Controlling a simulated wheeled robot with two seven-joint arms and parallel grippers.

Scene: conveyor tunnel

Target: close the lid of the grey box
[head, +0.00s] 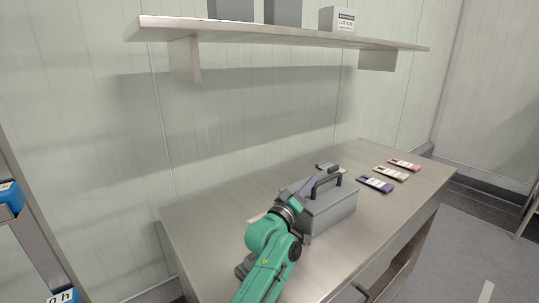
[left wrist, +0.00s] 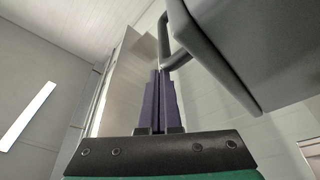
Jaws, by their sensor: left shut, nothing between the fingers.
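The grey box (head: 335,208) stands on the metal table, with a dark handle (head: 328,178) on its lid. The lid looks down on the box; I cannot tell whether a small gap is left. My left gripper (head: 312,183) is shut and empty at the box's left side, its purple fingers close to the handle. In the left wrist view the shut fingers (left wrist: 160,82) point up beside the handle (left wrist: 168,45), with the grey box (left wrist: 235,50) at the right. I cannot tell whether they touch it. My left arm hides part of the box's left side. My right gripper is out of view.
Purple, yellow and red labelled packs (head: 389,172) lie on the table (head: 210,220) right of the box. A shelf (head: 270,33) with boxes hangs above. The table's left part is clear.

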